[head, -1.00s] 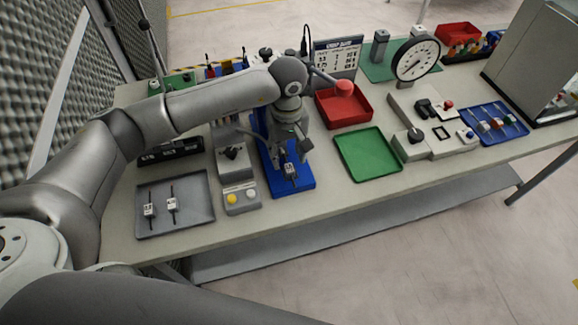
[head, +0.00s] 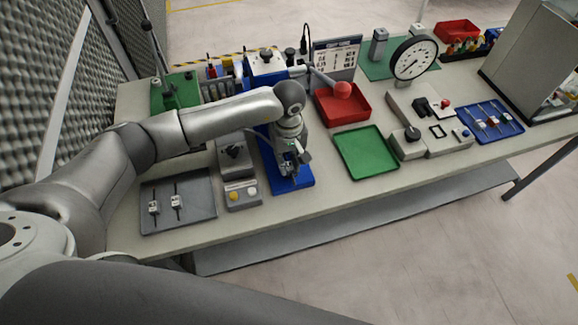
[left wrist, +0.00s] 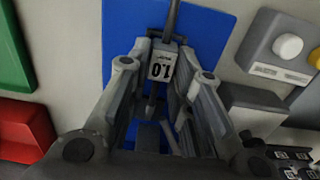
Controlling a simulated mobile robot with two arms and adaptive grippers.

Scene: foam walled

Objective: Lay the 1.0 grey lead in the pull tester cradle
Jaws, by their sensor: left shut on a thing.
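My left gripper (head: 289,168) is low over the front of the blue press base (head: 299,182). In the left wrist view, the gripper (left wrist: 160,105) is shut on a grey lead (left wrist: 161,66), with its fingers either side of the lead's white block marked 1.0. The lead's dark wire runs up over the blue surface. In the head view the gripper mostly hides this lead. A grey bench unit (head: 432,125) with black fixtures stands to the right, near a round dial gauge (head: 413,58); I cannot make out a cradle clearly. My right gripper is not in view.
A grey tray (head: 205,215) at the left holds two similar leads. A button box (head: 243,195) sits between it and the blue base. An empty green tray (head: 366,152), a red bin (head: 343,108) and a blue tray (head: 508,127) of coloured leads lie to the right.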

